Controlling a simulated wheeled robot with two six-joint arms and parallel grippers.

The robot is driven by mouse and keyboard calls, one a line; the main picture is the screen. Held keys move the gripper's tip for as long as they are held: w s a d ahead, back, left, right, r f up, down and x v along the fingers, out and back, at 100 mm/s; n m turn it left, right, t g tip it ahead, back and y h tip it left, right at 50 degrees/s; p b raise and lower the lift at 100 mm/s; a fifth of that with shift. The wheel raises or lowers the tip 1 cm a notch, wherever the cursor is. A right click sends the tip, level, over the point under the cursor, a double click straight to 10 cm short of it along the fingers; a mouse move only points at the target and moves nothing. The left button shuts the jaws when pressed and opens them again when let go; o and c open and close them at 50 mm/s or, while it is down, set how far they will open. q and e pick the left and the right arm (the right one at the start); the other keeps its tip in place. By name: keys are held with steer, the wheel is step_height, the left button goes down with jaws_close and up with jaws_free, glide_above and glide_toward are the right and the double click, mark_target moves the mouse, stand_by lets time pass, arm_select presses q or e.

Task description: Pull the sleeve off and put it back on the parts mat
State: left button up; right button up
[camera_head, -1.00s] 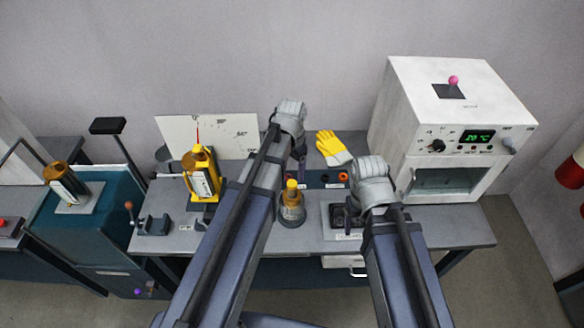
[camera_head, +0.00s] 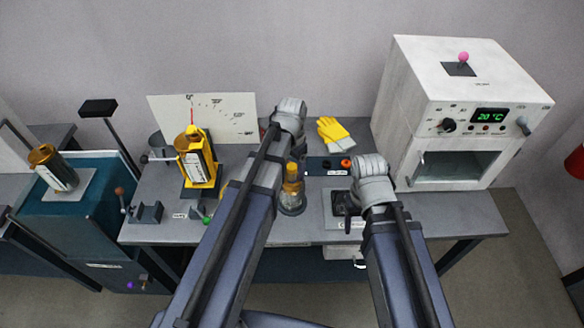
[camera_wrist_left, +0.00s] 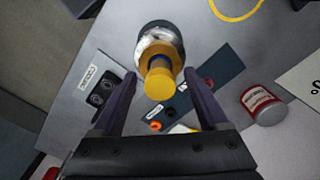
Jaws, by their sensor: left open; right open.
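An upright fitting (camera_head: 291,204) with a clear or silvery base stands on the bench between my arms. A yellow sleeve-like piece with a blue band (camera_wrist_left: 159,80) tops it in the left wrist view. My left gripper (camera_wrist_left: 159,80) is open, its fingers on either side of that piece with gaps showing; their height relative to it is unclear. In the head view my left gripper (camera_head: 298,145) is mostly hidden by its arm. The dark parts mat (camera_head: 325,166) holds small black and orange rings (camera_head: 346,162). My right gripper (camera_head: 356,192) is open over the bench's right part, its fingers barely visible.
A black two-hole block (camera_wrist_left: 103,90) sits on a grey plate by the right gripper. A yellow glove (camera_head: 332,130) lies behind the mat. A white oven (camera_head: 450,110) stands at right. A yellow bottle-like unit (camera_head: 197,163) stands at left before a white chart board (camera_head: 225,115).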

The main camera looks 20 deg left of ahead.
mark_target(292, 166)
arm_select(q)
jaws_close()
stand_by(1.1)
steer(key=shift+r+p, duration=0.75)
steer(key=shift+r, duration=0.05)
stand_by(0.9)
steer(key=shift+r+p, duration=2.15)
steer(key=shift+p, duration=0.05)
